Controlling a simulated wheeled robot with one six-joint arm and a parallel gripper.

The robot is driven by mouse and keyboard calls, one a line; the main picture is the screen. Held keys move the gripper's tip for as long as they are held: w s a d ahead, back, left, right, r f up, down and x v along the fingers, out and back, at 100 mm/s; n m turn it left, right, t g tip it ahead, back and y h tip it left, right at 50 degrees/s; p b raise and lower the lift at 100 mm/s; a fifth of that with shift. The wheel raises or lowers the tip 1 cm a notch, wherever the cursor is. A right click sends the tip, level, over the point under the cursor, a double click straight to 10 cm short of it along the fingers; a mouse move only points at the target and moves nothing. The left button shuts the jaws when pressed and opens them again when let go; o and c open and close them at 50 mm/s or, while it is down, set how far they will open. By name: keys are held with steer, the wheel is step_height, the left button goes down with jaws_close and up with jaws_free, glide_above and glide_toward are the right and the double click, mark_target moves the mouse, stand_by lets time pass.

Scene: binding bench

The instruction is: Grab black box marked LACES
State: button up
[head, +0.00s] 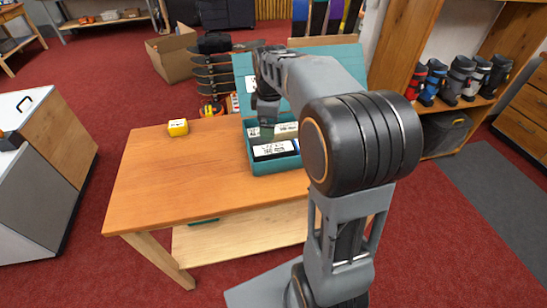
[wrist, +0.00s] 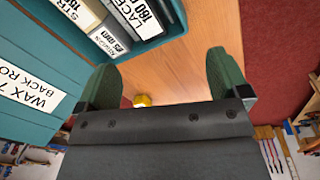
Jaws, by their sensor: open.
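The box marked LACES (wrist: 138,14) shows in the wrist view at the top, inside a teal bin, its white label partly cut off by the frame edge. In the head view, a black box with a white label (head: 272,150) lies at the front of the teal bin (head: 275,167); its lettering is too small to read. My gripper (wrist: 162,62) is open, with nothing between its green fingers, and has bare tabletop behind it. In the head view my arm hides part of the bin.
Other labelled boxes (head: 285,130) share the bin. A teal bin face labelled WAX (wrist: 38,90) is close on the left of the wrist view.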

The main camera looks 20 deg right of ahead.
steer(key=w+d+f+n+b, duration=0.1)
steer(key=w+d+f+n, duration=0.2)
steer(key=w+f, duration=0.1)
steer(key=n+g, duration=0.1)
glide_above(273, 148)
step_height(273, 148, down, 7)
steer(key=shift+s+f, duration=0.1)
steer(key=shift+f, duration=3.1)
steer(key=shift+c, duration=0.4)
steer(key=c, duration=1)
steer(key=shift+r, duration=0.1)
steer(key=shift+c, duration=0.2)
